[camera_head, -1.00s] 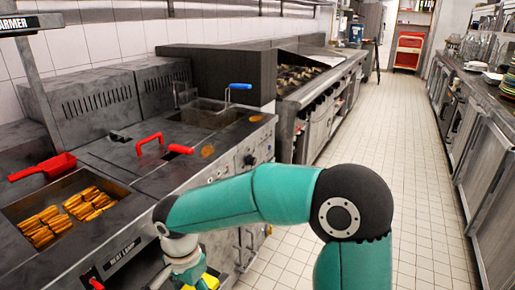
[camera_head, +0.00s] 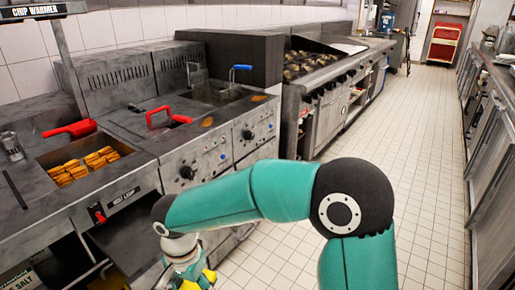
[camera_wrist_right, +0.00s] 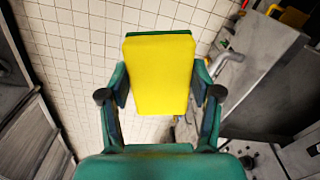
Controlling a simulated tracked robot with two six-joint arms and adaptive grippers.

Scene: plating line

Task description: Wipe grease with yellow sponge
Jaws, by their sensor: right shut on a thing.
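A yellow sponge with a green layer (camera_wrist_right: 160,75) sits between the fingers of my right gripper (camera_wrist_right: 160,96), which is shut on it. In the head view the right gripper (camera_head: 190,277) hangs at the bottom, in front of the counter and apart from its top, with a bit of yellow showing. Two orange-brown patches, which look like grease, lie on the fryer top: one near its front edge (camera_head: 207,122) and one farther right (camera_head: 259,98). My left gripper is not in view.
A fryer basket with a blue handle (camera_head: 241,68) and a red handle (camera_head: 168,116) stand on the fryer unit. Left of it are a chip well (camera_head: 40,160) and a red scoop (camera_head: 70,129). The tiled aisle (camera_head: 400,150) to the right is clear.

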